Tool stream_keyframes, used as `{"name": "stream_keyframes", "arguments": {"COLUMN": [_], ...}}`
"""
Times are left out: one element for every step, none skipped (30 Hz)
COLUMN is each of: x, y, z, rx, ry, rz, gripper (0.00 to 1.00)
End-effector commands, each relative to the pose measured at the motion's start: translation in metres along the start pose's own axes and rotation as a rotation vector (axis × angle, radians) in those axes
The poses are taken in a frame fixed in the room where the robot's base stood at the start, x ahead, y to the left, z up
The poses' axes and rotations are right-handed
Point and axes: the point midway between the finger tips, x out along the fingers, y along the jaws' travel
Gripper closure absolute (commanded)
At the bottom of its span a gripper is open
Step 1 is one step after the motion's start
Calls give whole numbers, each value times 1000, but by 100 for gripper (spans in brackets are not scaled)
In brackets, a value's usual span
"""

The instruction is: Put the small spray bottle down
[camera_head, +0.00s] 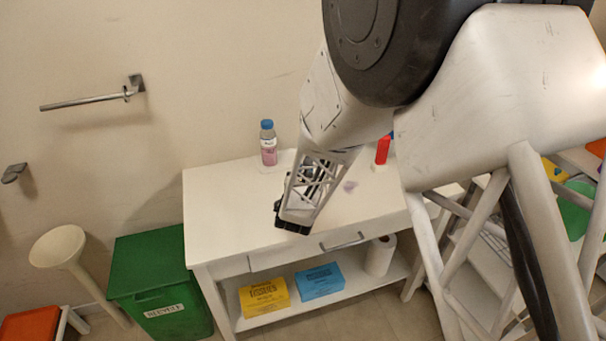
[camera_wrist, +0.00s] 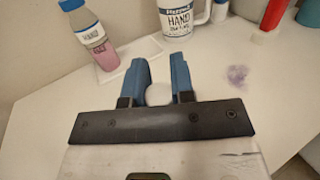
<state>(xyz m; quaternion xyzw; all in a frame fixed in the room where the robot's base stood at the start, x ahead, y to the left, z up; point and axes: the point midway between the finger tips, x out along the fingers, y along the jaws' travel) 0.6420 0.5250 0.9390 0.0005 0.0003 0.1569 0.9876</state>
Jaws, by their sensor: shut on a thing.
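My gripper (camera_wrist: 160,66) shows two blue fingers in the wrist view, shut on a white rounded thing (camera_wrist: 158,95). I take this to be the small spray bottle; most of it is hidden by the gripper's dark bar. In the head view my gripper (camera_head: 293,222) is over the front part of the white table (camera_head: 225,205), and the held thing cannot be made out there. A pale square patch or mat (camera_wrist: 128,66) lies on the table beyond the fingers in the wrist view. I cannot tell how high the held thing is above the table.
A white lettered container (camera_wrist: 183,20) and a red object (camera_head: 383,150) stand farther right. A purple smudge (camera_wrist: 237,74) marks the tabletop. The left tabletop is clear.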

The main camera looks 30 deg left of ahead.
Motion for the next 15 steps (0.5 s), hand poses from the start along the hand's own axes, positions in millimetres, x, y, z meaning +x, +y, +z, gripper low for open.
{"name": "stream_keyframes", "arguments": {"x": [7, 11, 16, 19, 22, 25, 27, 29, 31, 33, 33, 34, 34, 35, 35], "y": [3, 4, 6, 7, 8, 10, 10, 11, 12, 12, 13, 13, 13, 13, 13], "z": [-1, -1, -2, -2, -3, -3, -3, -3, -3, -3, -3, -3, -4, -3, -3], "rx": [0, 1, 1, 0, 0, 0, 1, 1, 1, 1, 1, 1, 1, 1, 1], "ry": [0, -1, -1, -1, 0, 0, -1, -1, -1, -1, -1, -1, 0, 0, 0], "rz": [0, 0, 0, 0, 0, 0, 0, 0, 0, 0, 0, 0, 0, 0, 0], "gripper": [100, 100, 100, 100, 100, 100, 100, 100, 100, 100, 100, 100, 100, 100, 100]}}
